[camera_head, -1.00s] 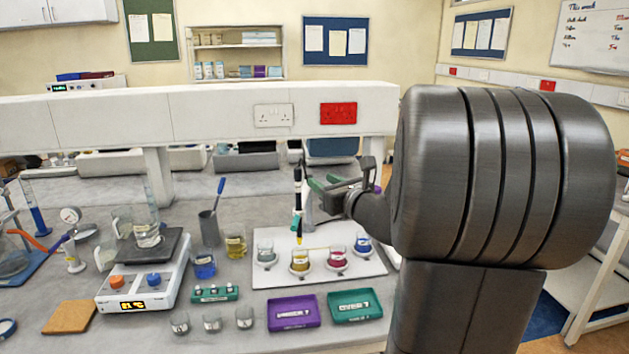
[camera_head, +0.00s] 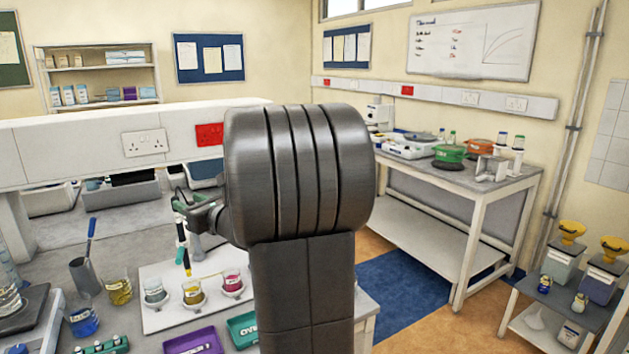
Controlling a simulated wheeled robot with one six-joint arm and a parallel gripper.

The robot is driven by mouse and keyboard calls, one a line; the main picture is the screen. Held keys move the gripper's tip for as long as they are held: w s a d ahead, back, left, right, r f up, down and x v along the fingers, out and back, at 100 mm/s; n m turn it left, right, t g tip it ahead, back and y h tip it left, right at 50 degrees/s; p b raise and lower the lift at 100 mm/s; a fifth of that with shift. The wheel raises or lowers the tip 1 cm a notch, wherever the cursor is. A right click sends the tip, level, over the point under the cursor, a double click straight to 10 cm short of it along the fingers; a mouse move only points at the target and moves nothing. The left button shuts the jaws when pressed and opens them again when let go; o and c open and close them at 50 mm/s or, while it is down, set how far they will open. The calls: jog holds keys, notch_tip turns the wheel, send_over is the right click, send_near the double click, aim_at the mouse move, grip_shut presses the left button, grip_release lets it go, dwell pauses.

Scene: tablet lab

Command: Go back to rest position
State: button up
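My gripper (camera_head: 183,203) shows at the left of my large dark arm link, over the back of the white board on the lab bench. Its green fingers are small and partly hidden, so I cannot tell whether they are open or shut. A black and white pipette-like tool (camera_head: 183,245) with a yellow tip stands upright just below the fingers. I cannot tell whether the fingers touch it. My arm (camera_head: 300,170) is folded up in the middle of the view and hides part of the bench.
The white board (camera_head: 155,318) carries beakers with clear, yellow and red (camera_head: 232,283) contents. A purple tray (camera_head: 195,341) and a green tray (camera_head: 242,328) lie in front. A side bench (camera_head: 470,180) with instruments stands at right. A low trolley (camera_head: 560,310) holds bottles. Floor between is clear.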

aim_at(174, 196)
jog(key=p+x, duration=0.1)
jog(key=x, duration=0.6)
jog(key=shift+w+a+f+p, duration=0.1)
jog(key=shift+w+a+p, duration=0.05)
jog(key=shift+a+p, duration=0.2)
jog(key=shift+d+f+b, duration=0.1)
jog(key=shift+f+b, duration=0.3)
jog(key=shift+f, duration=0.05)
jog(key=shift+r, duration=0.1)
